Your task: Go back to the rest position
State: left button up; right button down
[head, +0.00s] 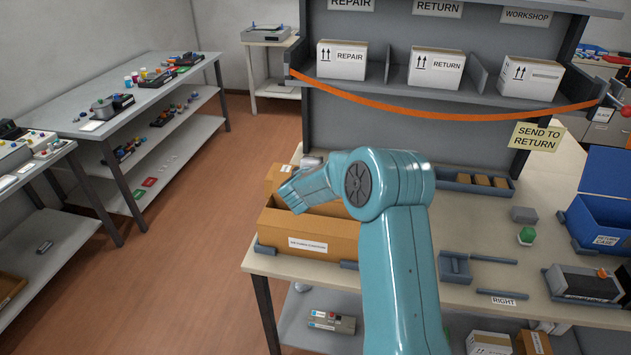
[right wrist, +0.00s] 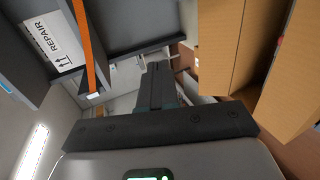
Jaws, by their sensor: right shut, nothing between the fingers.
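My right arm rises from the bottom of the head view and bends left over an open cardboard box (head: 310,236) at the table's left end. Its elbow and forearm hide part of the box. In the right wrist view my right gripper (right wrist: 163,82) is shut with nothing in it, its fingers pointing away from the camera. The cardboard box walls (right wrist: 232,45) stand to the right of the fingers in that view. My left gripper is in neither view.
A grey shelf (head: 395,95) behind the table (head: 465,215) holds white REPAIR (head: 341,62) and RETURN (head: 436,73) boxes. An orange strap (head: 440,113) hangs across its front. A blue case (head: 600,215) and a toner unit (head: 583,284) stand at the right. Floor at left is clear.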

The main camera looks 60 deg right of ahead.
jog(key=shift+d+r, duration=0.1)
jog(key=shift+r, duration=0.2)
